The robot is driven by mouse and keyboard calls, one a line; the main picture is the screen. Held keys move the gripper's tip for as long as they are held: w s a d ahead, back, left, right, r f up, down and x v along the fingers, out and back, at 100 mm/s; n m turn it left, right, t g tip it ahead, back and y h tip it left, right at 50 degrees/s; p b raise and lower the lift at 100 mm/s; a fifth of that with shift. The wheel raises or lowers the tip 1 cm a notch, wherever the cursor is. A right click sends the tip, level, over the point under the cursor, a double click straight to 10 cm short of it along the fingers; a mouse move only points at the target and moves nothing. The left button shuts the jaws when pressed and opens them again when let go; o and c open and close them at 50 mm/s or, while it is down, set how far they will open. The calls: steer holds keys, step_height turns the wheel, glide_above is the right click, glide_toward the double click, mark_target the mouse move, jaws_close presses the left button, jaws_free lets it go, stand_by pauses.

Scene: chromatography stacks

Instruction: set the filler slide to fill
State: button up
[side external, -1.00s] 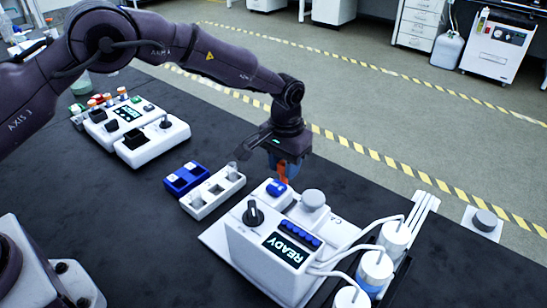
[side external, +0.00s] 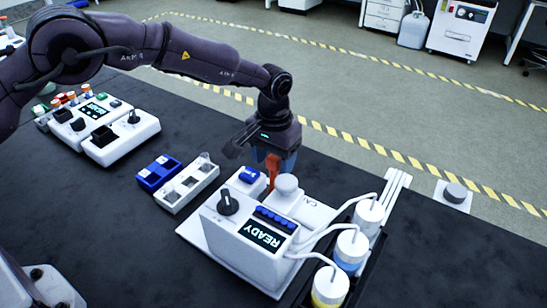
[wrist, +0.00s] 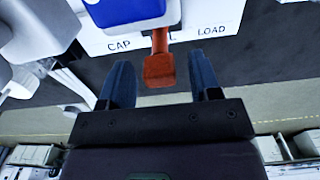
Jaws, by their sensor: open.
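The filler slide (wrist: 160,68) is an orange-red handle on a stem, which also shows in the side view (side external: 272,172) behind the white filler unit (side external: 225,232). In the wrist view its stem stands at the middle label, between CAP and LOAD. It covers most of that label; only a final L shows. My gripper (wrist: 160,62) straddles the handle, one finger on each side with a visible gap at both. It is open and holds nothing. In the side view my gripper (side external: 274,158) points down over the unit's far side.
The unit has a dark knob (side external: 228,203), a READY display (side external: 261,236) and a blue-topped block (side external: 249,174). White-capped bottles with tubes (side external: 351,247) stand at right. A blue block (side external: 158,174) and a white rack (side external: 186,185) lie at left.

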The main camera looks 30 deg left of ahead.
step_height(320, 180, up, 13)
stand_by(0.4)
steer(key=shift+f, duration=0.1)
steer(key=s+a+r+t, duration=0.2)
steer(key=s+a+r, duration=0.2)
steer(key=s, duration=0.6)
steer(key=s+a+r+t, duration=0.1)
steer(key=s+a+r, duration=0.3)
steer(key=s+a, duration=0.4)
steer(key=s+a+r+t, duration=0.2)
steer(key=s+a+r, duration=0.2)
steer(key=s, duration=1)
steer(key=shift+a+r+t, duration=0.2)
steer(key=shift+a+t, duration=0.1)
steer(key=shift+a, duration=0.95)
